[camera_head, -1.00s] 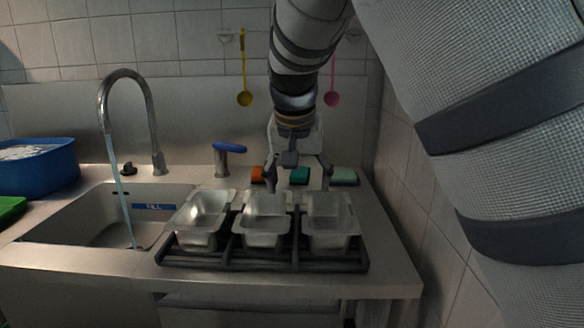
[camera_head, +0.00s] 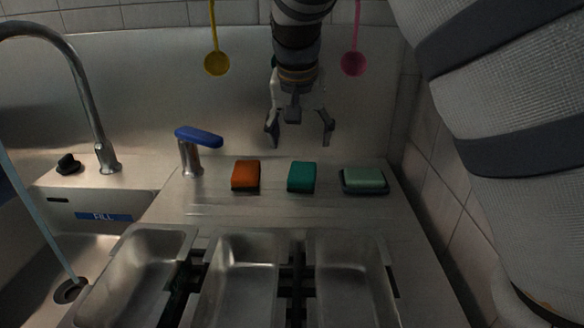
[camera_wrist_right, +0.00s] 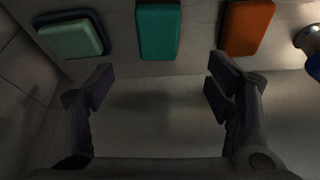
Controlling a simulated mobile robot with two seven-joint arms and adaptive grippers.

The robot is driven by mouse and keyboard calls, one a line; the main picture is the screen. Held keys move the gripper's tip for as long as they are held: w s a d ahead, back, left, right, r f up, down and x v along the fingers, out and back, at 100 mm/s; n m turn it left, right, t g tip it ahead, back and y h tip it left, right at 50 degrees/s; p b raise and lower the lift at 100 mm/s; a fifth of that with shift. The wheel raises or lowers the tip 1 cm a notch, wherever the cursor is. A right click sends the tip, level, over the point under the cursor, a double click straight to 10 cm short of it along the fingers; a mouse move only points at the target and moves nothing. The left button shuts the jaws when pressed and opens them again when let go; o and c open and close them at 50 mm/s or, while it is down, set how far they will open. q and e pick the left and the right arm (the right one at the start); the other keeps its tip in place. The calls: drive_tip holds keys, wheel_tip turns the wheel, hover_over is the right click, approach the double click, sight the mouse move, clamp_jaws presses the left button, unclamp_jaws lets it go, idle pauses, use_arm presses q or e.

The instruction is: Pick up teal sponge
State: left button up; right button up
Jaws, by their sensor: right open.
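The teal sponge (camera_head: 302,176) lies on the steel counter, between the orange sponge and the pale green one. In the right wrist view the teal sponge (camera_wrist_right: 158,30) is at the top middle, ahead of the fingers and roughly centred between them. My right gripper (camera_head: 300,138) is open and empty, held above and a little behind the teal sponge, close to the steel backsplash. Its two spread fingers also show in the right wrist view (camera_wrist_right: 158,82), apart from the sponge. My left gripper is in none of the views.
An orange sponge (camera_head: 246,175) lies left of the teal one. A pale green sponge (camera_head: 364,178) sits in a dark holder to its right. A blue-handled tap (camera_head: 198,138) stands at the left. Steel pans (camera_head: 243,290) fill the front. Yellow (camera_head: 216,63) and pink (camera_head: 353,64) ladles hang behind.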

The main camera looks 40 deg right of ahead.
sight(303, 171)
drive_tip(key=x, duration=0.9)
drive_tip(key=shift+s+a+f+b, duration=0.1)
drive_tip(key=shift+s+f+b, duration=0.2)
drive_tip(key=shift+f+b, duration=0.1)
drive_tip(key=shift+w+f, duration=0.15)
drive_tip(key=shift+f, duration=0.05)
drive_tip(key=shift+r, duration=0.1)
drive_tip(key=shift+f, duration=0.25)
drive_tip(key=shift+c, duration=0.5)
drive_tip(key=c, duration=0.8)
